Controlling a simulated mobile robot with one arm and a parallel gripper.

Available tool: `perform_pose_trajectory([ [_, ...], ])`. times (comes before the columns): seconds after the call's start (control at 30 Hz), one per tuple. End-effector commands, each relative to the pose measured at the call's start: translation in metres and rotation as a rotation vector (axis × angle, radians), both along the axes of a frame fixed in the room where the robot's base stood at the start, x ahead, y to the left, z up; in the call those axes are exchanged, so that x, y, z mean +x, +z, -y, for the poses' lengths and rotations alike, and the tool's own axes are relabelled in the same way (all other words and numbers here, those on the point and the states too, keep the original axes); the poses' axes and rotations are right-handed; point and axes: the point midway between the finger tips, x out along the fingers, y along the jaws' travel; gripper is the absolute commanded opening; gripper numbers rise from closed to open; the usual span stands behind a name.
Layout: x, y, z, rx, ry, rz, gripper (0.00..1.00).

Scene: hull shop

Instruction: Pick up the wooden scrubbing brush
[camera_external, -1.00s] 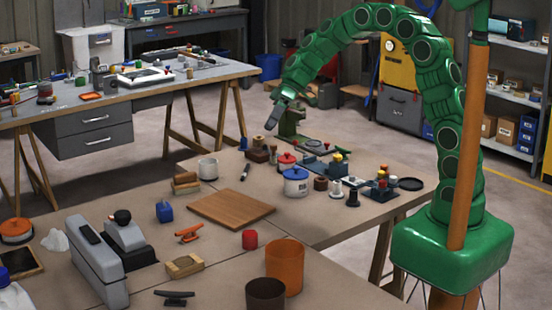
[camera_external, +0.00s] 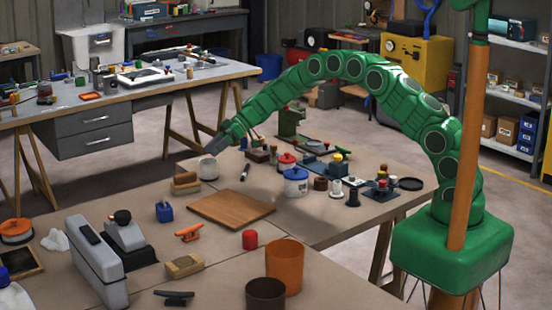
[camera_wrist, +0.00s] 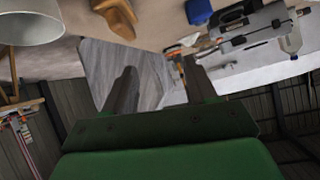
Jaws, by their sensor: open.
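A wooden item (camera_external: 186,183), which looks like the scrubbing brush, lies on the near table beside the white cup (camera_external: 208,169). Its bristles cannot be made out clearly. A wooden piece also shows at the top of the wrist view (camera_wrist: 117,17), between the cup (camera_wrist: 28,25) and a blue object. My gripper (camera_external: 214,147) is above and just behind the cup, up and to the right of the brush. Its two grey fingers (camera_wrist: 158,75) are apart in the wrist view, with nothing seen held between them.
A wooden board (camera_external: 232,209) lies right of the brush. A blue block (camera_external: 164,212), an orange cleat (camera_external: 189,232) and a wooden block (camera_external: 184,265) are nearer. A blue-and-white pot (camera_external: 296,182) and several small parts stand farther right.

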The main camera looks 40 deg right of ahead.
Motion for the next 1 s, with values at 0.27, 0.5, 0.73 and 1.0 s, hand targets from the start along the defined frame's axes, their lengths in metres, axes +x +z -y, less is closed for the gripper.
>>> perform_pose_trajectory([
  [0.27,0.038,-0.048,-0.015,0.032,0.009,0.121,0.56],
  [0.5,0.052,-0.065,-0.019,0.041,0.012,0.172,0.56],
  [0.73,0.054,-0.071,-0.031,0.041,0.014,0.178,0.56],
  [1.0,0.057,-0.078,-0.045,0.042,0.013,0.177,0.56],
])
